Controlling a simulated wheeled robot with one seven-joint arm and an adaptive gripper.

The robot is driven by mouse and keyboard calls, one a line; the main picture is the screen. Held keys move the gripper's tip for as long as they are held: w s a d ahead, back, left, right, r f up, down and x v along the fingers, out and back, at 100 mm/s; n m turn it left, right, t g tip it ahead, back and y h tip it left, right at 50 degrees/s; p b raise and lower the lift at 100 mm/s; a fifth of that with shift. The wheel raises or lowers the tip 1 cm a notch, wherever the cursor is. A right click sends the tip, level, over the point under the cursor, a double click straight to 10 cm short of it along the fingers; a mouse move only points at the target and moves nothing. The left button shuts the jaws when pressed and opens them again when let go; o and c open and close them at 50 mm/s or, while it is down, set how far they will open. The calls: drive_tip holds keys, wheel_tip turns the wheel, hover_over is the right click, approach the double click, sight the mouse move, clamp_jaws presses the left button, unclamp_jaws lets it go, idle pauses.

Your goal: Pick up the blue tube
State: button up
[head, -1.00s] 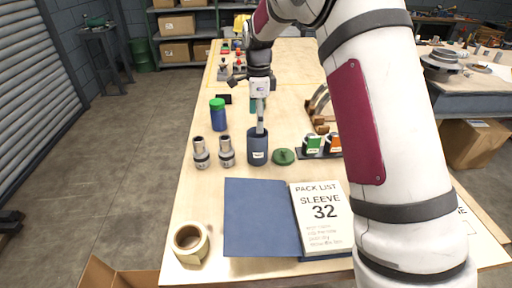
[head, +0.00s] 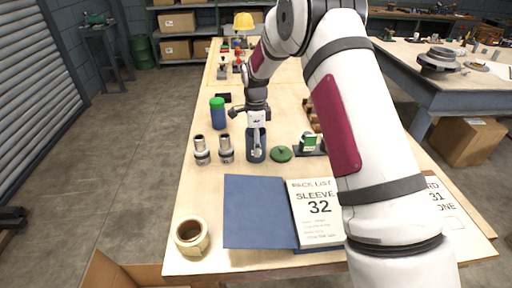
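A dark blue tube (head: 248,156) with a pale label stands upright on the wooden table, mostly hidden behind my gripper. My gripper (head: 257,153) points down in front of or over this tube. Whether its fingers touch or surround the tube, and whether they are open or shut, I cannot tell. A round green lid (head: 281,154) lies flat just right of the tube. A second blue cylinder (head: 218,122) with a green cap stands upright farther back to the left.
Two metallic cylinders (head: 202,152) (head: 226,151) stand left of the tube. A small rack with a green-labelled box (head: 309,142) is to the right. The table's left edge is close.

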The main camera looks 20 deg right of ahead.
drive_tip(key=shift+c, duration=0.2)
drive_tip(key=c, duration=1.2)
drive_tip(key=shift+c, duration=0.2)
